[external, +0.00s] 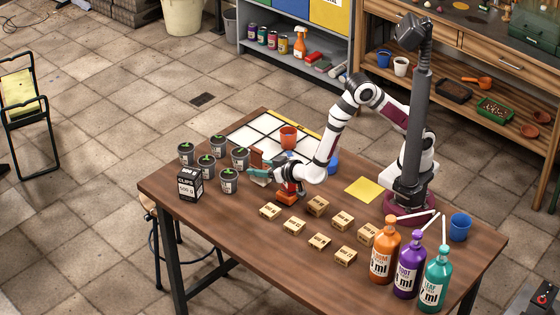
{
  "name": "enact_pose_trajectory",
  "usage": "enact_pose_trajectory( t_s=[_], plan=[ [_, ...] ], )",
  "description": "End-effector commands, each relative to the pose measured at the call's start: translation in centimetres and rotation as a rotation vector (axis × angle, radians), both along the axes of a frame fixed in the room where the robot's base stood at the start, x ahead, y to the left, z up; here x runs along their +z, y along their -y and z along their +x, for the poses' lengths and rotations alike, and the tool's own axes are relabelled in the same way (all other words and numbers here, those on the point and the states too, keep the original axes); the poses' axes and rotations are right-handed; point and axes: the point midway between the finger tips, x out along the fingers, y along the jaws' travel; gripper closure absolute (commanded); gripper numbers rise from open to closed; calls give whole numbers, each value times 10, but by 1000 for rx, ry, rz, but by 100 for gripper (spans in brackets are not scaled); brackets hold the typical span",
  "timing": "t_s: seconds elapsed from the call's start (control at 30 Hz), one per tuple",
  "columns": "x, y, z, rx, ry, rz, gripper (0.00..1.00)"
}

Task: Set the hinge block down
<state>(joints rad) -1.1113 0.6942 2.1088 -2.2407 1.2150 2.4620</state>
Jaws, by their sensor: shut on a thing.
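My gripper (262,176) reaches in low from the right over the left-middle part of the wooden table (400,275). Its teal fingers point left. A small reddish-brown block (257,158), which looks like the hinge block, is at the fingertips, and the jaws are shut on it. The fingers partly hide it. I cannot tell whether its underside touches the table.
Several dark cups with green tops (229,180) and a black box (190,184) stand left of my gripper. Several small cardboard boxes (292,226) lie in front. A white grid board (262,132) with an orange cup (288,137) is behind. Bottles (383,250) stand front right.

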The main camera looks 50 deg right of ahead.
Motion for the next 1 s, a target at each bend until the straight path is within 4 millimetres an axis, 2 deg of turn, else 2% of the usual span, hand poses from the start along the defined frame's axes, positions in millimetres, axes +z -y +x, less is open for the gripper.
enact_pose_trajectory(
  t_s=[0.03, 0.1, 0.2, 0.27, 0.43, 0.6, 0.67, 0.83, 1.0],
  plan=[
    [1, 8, 16, -21, 3, 0, 100],
    [2, 15, 30, -32, 5, -3, 100],
    [-4, 9, 36, -34, 6, -6, 100],
    [-14, -6, 31, -33, 6, -6, 100],
    [-47, -58, 15, -33, 6, -5, 100],
    [-65, -89, 5, -36, 6, -4, 100],
    [-72, -92, 4, -36, 6, -6, 100],
    [-104, -93, 4, -37, 5, -8, 100],
    [-108, -93, 4, -37, 6, -5, 100]
  ],
)
